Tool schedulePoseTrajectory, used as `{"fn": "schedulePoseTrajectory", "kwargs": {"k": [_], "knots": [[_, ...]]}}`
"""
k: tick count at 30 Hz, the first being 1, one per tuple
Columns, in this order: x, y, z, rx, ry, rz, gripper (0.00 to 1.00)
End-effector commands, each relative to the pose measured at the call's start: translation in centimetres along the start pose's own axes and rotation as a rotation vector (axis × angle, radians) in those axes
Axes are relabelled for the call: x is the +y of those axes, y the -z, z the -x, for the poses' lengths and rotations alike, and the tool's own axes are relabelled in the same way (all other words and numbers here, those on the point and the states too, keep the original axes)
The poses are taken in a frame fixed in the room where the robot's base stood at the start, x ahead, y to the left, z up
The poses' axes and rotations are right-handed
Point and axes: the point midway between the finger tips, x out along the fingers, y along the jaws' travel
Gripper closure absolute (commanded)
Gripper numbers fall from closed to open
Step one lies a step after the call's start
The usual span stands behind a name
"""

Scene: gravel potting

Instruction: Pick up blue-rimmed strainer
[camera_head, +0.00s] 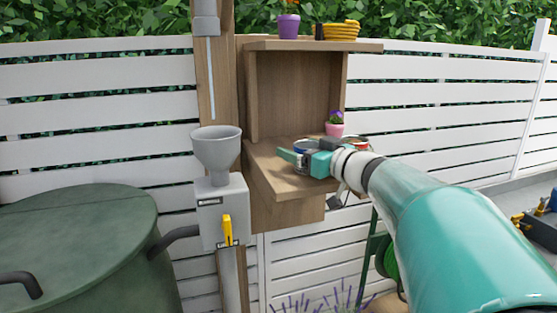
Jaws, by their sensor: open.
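The blue-rimmed strainer (302,146) stands on the lower shelf of the wooden cabinet, a grey body with a blue rim. My teal gripper (300,158) reaches in from the right at the strainer's height, its jaws open. One finger shows in front of the strainer and covers part of it. Whether the fingers touch the strainer or lie around it cannot be told from this view.
A red-rimmed container (357,142) and a pink flowerpot (335,130) stand close behind my gripper on the wooden shelf (270,165). A grey funnel (216,146) on a post box with a yellow lever (227,230) stands left. A green barrel (80,235) fills the lower left.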

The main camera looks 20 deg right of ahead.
Motion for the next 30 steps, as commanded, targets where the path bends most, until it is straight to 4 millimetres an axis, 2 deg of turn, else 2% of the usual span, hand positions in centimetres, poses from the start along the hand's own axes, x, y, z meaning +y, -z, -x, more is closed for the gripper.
{"fn": "schedulePoseTrajectory", "kwargs": {"k": [6,8,12,14,28,30], "knots": [[0.00,0.03,-0.13,0.001,0.000,0.001,0.18],[-0.01,0.03,-0.13,0.001,0.000,0.001,0.28],[-0.01,0.03,-0.12,0.001,0.000,0.001,0.55],[-0.02,0.03,-0.12,0.001,0.000,0.001,0.66],[-0.11,0.72,-0.16,0.002,0.002,0.002,0.66],[0.00,0.74,0.69,0.001,-0.002,0.003,0.66]]}}
